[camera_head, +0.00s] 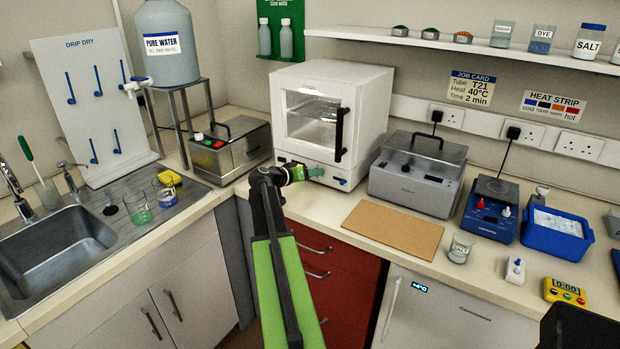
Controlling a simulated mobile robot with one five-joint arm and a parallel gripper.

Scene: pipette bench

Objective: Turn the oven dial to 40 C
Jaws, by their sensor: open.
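The white oven (378,108) stands on the bench in the back corner, with a glass door and a black vertical handle (340,134). Its door is shut. A control strip runs below the door. My gripper (312,172) is at this strip, reaching in from the left with its jaws open. The gripper covers part of the strip, and I cannot make out the dial or its setting. I cannot tell whether the jaws touch anything. A small blue part (343,182) shows at the strip's right end.
A steel box with red and green buttons (231,152) stands left of the oven. A grey lidded bath (412,185) stands close on its right. A bare brown mat (392,228) lies in front.

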